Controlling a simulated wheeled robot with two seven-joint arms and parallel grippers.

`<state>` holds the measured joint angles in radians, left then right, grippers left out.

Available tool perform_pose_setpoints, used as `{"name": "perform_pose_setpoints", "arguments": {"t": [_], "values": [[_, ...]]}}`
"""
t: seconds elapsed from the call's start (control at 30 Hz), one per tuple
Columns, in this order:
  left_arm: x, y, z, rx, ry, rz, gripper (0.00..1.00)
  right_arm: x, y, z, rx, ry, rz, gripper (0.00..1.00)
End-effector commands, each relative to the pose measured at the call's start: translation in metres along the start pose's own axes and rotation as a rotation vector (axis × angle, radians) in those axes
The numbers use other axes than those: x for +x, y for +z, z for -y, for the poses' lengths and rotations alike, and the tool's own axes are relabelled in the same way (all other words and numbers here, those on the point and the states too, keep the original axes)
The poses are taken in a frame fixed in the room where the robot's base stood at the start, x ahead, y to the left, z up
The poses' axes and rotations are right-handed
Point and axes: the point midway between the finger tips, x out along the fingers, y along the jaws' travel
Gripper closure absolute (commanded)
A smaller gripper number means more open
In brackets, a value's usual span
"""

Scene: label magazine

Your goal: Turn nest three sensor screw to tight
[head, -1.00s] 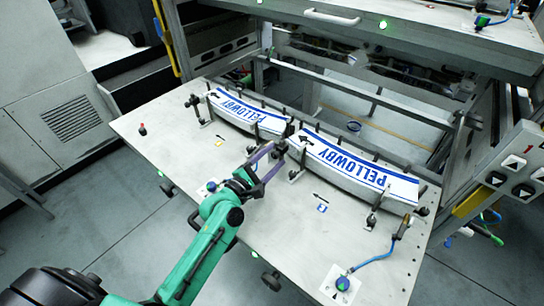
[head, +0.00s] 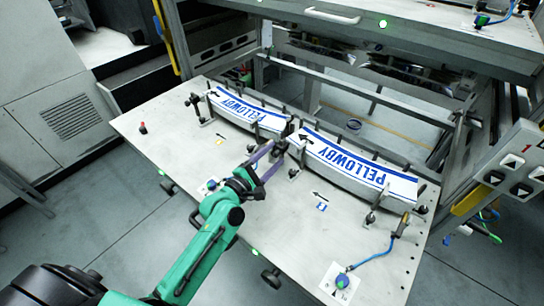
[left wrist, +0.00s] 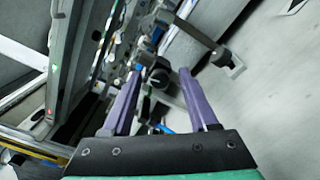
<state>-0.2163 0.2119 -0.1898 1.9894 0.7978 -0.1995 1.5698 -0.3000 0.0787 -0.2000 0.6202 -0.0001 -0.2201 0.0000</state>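My left gripper (head: 274,149), with purple fingers, reaches over the tilted grey plate to the dark fittings between the two label stacks. In the left wrist view its fingers (left wrist: 160,72) stand apart, with a dark round knob (left wrist: 158,77) beyond and between the tips; I cannot tell whether they touch it. The left label stack (head: 245,112) and the right label stack (head: 355,167) both read PELLOWBY. A sensor (head: 402,225) on a blue cable stands at the plate's right side. I cannot tell which screw belongs to nest three. My right gripper is not in view.
The grey plate (head: 190,150) has free room at its left and front. Upright posts and clamps (head: 370,217) line the stacks. A blue cable connector (head: 342,282) sits at the front right, and a button panel (head: 515,170) hangs at the right. A raised panel (head: 420,35) overhangs the back.

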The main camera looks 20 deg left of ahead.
Motion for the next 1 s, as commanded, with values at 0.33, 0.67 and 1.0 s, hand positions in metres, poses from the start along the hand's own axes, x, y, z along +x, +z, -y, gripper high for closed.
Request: {"name": "perform_pose_setpoints", "arguments": {"t": [0.33, 0.67, 1.0], "values": [[-0.010, -0.001, 0.001, 0.000, -0.001, -0.001, 0.41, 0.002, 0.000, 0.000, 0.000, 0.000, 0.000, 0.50], [-0.092, -0.002, 0.005, 0.001, -0.008, 0.000, 0.41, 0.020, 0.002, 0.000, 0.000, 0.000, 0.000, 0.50], [-0.144, -0.001, 0.002, -0.001, -0.003, 0.000, 0.41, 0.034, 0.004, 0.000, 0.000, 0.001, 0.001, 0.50]]}}
